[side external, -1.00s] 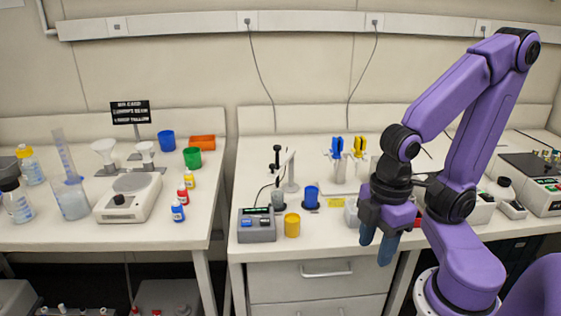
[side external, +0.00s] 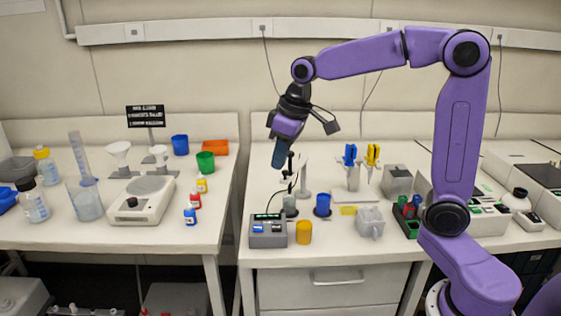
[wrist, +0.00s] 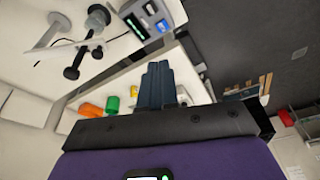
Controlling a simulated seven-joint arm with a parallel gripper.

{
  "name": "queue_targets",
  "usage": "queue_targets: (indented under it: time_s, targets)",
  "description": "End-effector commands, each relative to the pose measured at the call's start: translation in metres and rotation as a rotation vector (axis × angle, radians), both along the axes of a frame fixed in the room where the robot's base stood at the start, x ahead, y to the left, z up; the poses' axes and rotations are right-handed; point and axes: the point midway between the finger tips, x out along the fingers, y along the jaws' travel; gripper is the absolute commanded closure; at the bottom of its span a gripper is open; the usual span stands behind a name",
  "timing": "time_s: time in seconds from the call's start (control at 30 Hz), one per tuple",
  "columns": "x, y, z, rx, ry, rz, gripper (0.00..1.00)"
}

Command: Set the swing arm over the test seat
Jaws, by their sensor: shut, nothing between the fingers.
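The swing arm is a pale bar on a white post (side external: 304,178) at the front left of the right-hand bench. It carries a black upright probe (side external: 290,165) with a cable. The post (wrist: 50,28) and black probe (wrist: 72,72) also show at upper left in the wrist view. Below the probe stands a grey cup (side external: 290,206). A blue cup (side external: 322,203) stands on a dark round base to its right. I cannot tell which spot is the test seat. My gripper (side external: 278,163) is shut and empty, pointing down just above the probe's top; contact is unclear. Its fingertips (wrist: 158,70) show together in the wrist view.
A grey control box (side external: 268,232) and a yellow cup (side external: 304,232) stand in front. Blue and yellow clamps on a rack (side external: 350,165), a clear container (side external: 370,222) and a tube rack (side external: 407,218) lie to the right. A gap separates the two benches.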

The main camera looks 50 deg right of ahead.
Motion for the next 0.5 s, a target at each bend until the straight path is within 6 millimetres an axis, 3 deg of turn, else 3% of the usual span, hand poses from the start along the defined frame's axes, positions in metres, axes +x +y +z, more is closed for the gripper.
queue_targets:
  time_s: [0.03, 0.2, 0.33, 0.5]
  targets:
    - [0.018, -0.012, 0.005, 0.004, -0.013, -0.047, 1.0]
    - [0.06, -0.052, 0.02, 0.013, -0.055, -0.168, 1.0]
    - [0.077, -0.075, 0.027, 0.015, -0.076, -0.226, 1.0]
    - [0.085, -0.087, 0.029, 0.015, -0.087, -0.255, 1.0]
